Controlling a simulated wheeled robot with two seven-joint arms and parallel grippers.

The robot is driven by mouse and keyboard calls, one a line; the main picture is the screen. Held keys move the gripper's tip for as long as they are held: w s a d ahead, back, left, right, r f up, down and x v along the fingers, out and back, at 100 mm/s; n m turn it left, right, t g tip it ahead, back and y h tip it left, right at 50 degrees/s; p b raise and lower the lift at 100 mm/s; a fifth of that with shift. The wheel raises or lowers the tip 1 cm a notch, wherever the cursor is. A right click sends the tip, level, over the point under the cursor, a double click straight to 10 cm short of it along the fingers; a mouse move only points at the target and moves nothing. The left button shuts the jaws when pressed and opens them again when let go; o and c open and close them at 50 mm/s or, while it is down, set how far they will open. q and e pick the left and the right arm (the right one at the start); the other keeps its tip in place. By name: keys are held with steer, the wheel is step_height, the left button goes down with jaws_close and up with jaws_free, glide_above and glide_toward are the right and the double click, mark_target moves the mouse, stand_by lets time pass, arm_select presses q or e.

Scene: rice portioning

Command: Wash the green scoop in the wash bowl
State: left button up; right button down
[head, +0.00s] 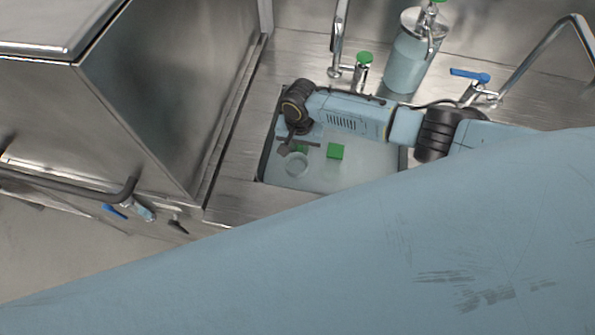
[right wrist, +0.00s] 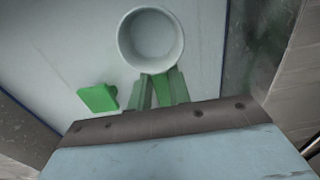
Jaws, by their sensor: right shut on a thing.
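The scoop (head: 297,167) shows as a pale round cup with green at its handle end. It is low in the wash bowl (head: 261,168), a sunken basin that appears to hold cloudy water. My right gripper (head: 291,148) reaches down into the basin and is shut on the scoop's handle. In the right wrist view the scoop's cup (right wrist: 150,40) is just beyond the green parts at my right gripper (right wrist: 158,91), with its round mouth facing the camera. I cannot tell how deep the scoop sits in the water. My left gripper is not in view.
A green block (head: 336,151) lies in the basin right of the scoop. Taps (head: 361,72) and a dispenser bottle (head: 404,62) stand behind the basin. A tall steel cabinet (head: 170,85) stands on the left. My own blue arm link covers the lower right.

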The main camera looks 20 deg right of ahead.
step_height(320, 180, up, 5)
steer(key=p, duration=0.5)
steer(key=shift+r, duration=0.1)
step_height(320, 180, up, 3)
steer(key=p, duration=0.3)
steer(key=shift+r, duration=0.35)
step_height(320, 180, up, 5)
glide_above(299, 150)
steer(key=shift+d+f+b, duration=0.1)
steer(key=shift+f+b, duration=0.1)
steer(key=shift+b, duration=0.1)
stand_by(0.5)
